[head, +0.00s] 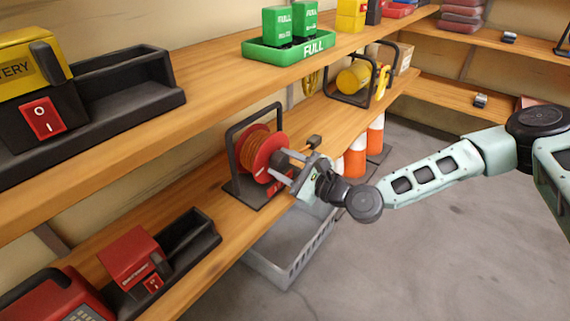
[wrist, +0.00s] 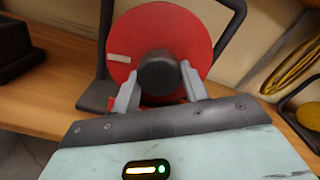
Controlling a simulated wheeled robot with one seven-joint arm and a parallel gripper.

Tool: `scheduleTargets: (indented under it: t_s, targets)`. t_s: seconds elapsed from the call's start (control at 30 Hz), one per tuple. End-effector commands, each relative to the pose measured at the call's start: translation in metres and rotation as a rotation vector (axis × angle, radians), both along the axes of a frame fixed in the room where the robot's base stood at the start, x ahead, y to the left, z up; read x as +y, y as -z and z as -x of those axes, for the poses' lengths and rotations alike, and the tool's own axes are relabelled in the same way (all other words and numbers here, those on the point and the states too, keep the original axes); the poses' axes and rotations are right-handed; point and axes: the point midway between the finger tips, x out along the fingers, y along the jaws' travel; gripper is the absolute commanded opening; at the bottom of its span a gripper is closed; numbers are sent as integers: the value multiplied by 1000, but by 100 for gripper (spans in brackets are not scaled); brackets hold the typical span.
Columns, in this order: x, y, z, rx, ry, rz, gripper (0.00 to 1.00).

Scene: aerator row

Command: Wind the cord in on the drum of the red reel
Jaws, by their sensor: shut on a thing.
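The red reel (head: 268,152) stands in a black frame (head: 238,131) on the lower wooden shelf. Orange cord (head: 248,150) is wound on its drum, behind the red disc. My gripper (head: 279,165) reaches in from the right. In the wrist view its two fingers (wrist: 158,84) are shut on the black round knob (wrist: 157,72) at the front of the red disc (wrist: 190,32). A pale mark (wrist: 119,58) shows on the disc, left of the knob. The far side of the drum is hidden, and I cannot make out a loose length of cord.
A yellow reel (head: 353,78) stands farther back. Orange-and-white posts (head: 356,160) and a grey crate (head: 290,262) are below the shelf. The upper shelf (head: 214,82) overhangs. Open floor (head: 430,240) lies right.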

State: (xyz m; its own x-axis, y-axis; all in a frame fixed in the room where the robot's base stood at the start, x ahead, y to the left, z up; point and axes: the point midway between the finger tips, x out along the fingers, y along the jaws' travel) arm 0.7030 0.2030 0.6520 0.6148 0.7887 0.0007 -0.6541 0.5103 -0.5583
Motion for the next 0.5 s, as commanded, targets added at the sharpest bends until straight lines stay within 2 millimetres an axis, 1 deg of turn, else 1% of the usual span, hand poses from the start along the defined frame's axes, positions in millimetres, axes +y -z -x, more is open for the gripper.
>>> scheduleTargets:
  t_s: [0.2, 0.5]
  targets:
    - [-1, 1, 0, 77, 4, -60, 22]
    - [0, 1, 0, 114, 1, -88, 22]
